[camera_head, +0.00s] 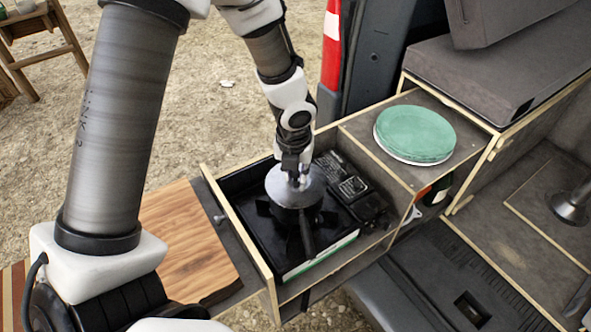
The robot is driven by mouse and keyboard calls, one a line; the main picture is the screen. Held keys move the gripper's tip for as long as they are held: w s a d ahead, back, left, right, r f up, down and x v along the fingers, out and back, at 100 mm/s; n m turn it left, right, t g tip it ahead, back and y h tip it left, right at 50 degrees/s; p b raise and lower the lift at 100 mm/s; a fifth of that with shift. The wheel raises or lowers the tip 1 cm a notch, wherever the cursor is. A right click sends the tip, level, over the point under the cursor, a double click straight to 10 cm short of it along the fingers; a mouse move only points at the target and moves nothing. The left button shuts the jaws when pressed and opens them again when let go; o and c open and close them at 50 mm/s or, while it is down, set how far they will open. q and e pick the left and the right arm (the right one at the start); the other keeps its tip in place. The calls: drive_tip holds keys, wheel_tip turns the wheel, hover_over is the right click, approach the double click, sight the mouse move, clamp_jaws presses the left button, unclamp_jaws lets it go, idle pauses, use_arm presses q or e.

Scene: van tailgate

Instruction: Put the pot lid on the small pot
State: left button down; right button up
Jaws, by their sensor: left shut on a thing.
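The pot lid (283,198) is a round silver-grey disc over the stove in the pulled-out drawer. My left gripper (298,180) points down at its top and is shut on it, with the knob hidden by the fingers. The small pot (307,236) is dark and sits on the stove under the lid, its handle pointing toward the front. The lid covers the pot's mouth from this view. I cannot tell whether the lid rests on the rim or hangs slightly above it. My right gripper is not in view.
The black stove (262,218) fills the wooden drawer (260,262). A wooden board (190,240) lies left of it. A stack of green plates (415,133) stands on the box at the right. A grey cushion (490,75) is behind.

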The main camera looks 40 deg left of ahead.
use_arm(q)
drive_tip(key=shift+w+f, duration=0.15)
drive_tip(key=shift+f, duration=0.15)
idle(0.5)
drive_tip(key=shift+c, duration=2.2)
unclamp_jaws()
drive_tip(key=shift+r, duration=0.15)
wheel_tip(320, 180, up, 7)
drive_tip(key=p, duration=0.8)
